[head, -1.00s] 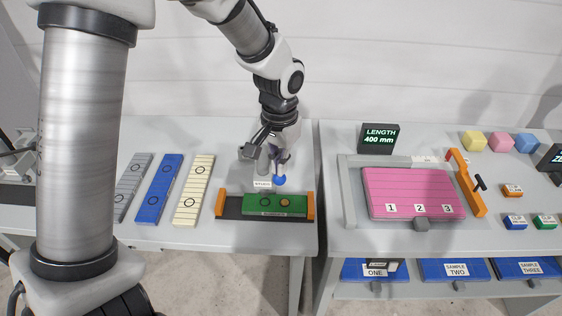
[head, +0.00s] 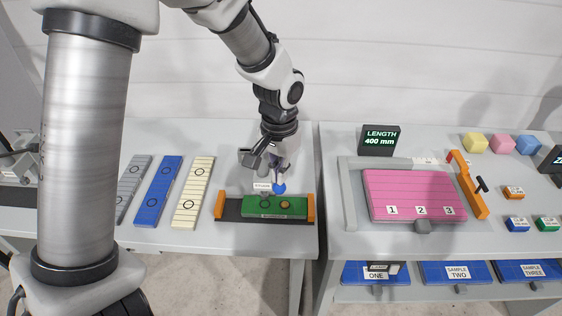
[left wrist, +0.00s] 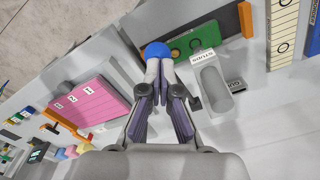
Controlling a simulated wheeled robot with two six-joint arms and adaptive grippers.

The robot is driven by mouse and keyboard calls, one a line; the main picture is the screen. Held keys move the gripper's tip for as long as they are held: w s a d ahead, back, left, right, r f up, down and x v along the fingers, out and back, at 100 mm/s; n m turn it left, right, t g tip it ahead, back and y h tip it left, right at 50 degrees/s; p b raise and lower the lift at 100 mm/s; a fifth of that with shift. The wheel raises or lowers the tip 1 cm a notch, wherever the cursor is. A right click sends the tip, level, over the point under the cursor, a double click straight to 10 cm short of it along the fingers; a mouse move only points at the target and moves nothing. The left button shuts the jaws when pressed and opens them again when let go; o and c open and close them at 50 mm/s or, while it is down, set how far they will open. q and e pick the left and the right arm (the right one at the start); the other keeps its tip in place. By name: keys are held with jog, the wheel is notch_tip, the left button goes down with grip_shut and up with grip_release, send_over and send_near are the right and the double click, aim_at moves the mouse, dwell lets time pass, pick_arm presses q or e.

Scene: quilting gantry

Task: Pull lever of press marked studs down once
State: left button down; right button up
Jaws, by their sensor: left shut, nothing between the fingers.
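The press marked STUDS shows its white label (head: 262,187) behind the green board (head: 275,212). In the left wrist view the label (left wrist: 203,57) sits at the end of the press's grey rounded body (left wrist: 214,88). The blue ball knob (head: 279,188) of its lever is low, just behind the green board; it also shows in the left wrist view (left wrist: 157,50). My left gripper (head: 278,180) is shut and empty, its fingertips (left wrist: 160,65) against or right by the blue knob. The lever's shaft is mostly hidden by the gripper. My right gripper is not in view.
The green board lies in a dark holder with orange ends (head: 309,206). Grey, blue (head: 158,190) and cream (head: 193,192) strips lie to the left. A pink stack (head: 415,187) and LENGTH display (head: 379,139) are on the right table, past a narrow gap.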

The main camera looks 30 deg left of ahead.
aim_at(279, 188)
pick_arm(q)
jog(key=shift+s+d+f+b, duration=0.15)
jog(key=shift+f+b, duration=0.1)
jog(key=shift+f, duration=0.2)
jog(key=shift+s+d+f+b, duration=0.1)
jog(key=shift+f+b, duration=0.1)
jog(key=shift+f, duration=0.25)
jog(key=shift+s+f+b, duration=0.25)
jog(key=shift+f+b, duration=0.2)
jog(key=shift+f, duration=0.4)
jog(key=shift+s+d+f+b, duration=0.15)
jog(key=shift+f+b, duration=0.25)
jog(key=shift+f, duration=0.55)
jog(key=shift+f+b, duration=0.55)
jog(key=shift+f, duration=0.35)
